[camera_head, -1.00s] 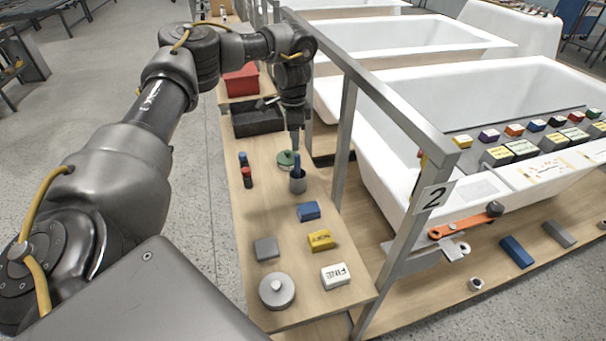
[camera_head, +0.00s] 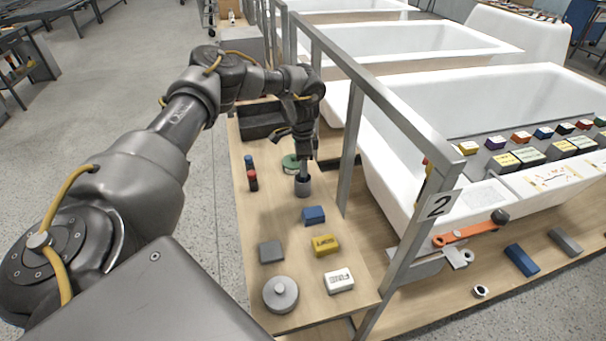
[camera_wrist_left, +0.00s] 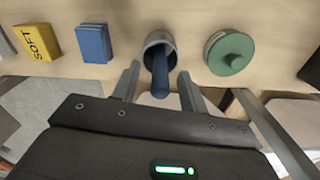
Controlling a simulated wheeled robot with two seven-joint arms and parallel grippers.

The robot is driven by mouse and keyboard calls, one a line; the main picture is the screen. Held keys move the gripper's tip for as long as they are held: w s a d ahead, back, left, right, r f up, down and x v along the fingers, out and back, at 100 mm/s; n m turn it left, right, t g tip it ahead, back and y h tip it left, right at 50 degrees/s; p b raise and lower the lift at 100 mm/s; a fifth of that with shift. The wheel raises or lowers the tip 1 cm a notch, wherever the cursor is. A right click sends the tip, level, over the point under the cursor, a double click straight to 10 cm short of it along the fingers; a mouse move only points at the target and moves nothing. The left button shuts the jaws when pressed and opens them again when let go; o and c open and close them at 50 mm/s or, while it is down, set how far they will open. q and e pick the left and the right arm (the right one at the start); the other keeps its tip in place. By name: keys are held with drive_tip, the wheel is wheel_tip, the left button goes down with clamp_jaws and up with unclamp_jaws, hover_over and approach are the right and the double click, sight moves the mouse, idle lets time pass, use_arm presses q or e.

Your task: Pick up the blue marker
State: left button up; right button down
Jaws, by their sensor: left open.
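The blue marker (camera_wrist_left: 160,78) stands in a small grey cup (camera_head: 303,189) on the wooden bench. The cup also shows in the left wrist view (camera_wrist_left: 157,42), with the marker sticking out of it. My left gripper (camera_head: 303,166) is over the cup, pointing down. In the left wrist view my left gripper (camera_wrist_left: 160,72) is open, with one finger on each side of the marker and a visible gap to it. In the head view the gripper hides most of the marker. My right gripper is not in view.
A round green-lidded object (camera_head: 291,162) is close beside the cup. A blue block (camera_head: 314,215), a yellow block (camera_head: 325,245) and red and blue bottles (camera_head: 252,180) stand nearby. A metal frame post (camera_head: 350,150) rises right of the cup, before the bathtubs.

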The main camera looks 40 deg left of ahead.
use_arm(q)
wheel_tip(320, 180, down, 2)
drive_tip(key=shift+f, duration=0.2)
clamp_jaws()
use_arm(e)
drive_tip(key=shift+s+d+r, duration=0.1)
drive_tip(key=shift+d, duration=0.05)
use_arm(q)
wheel_tip(320, 180, up, 9)
drive_tip(key=shift+f+b, duration=0.1)
drive_tip(key=shift+b, duration=0.3)
drive_tip(key=shift+r, duration=0.6)
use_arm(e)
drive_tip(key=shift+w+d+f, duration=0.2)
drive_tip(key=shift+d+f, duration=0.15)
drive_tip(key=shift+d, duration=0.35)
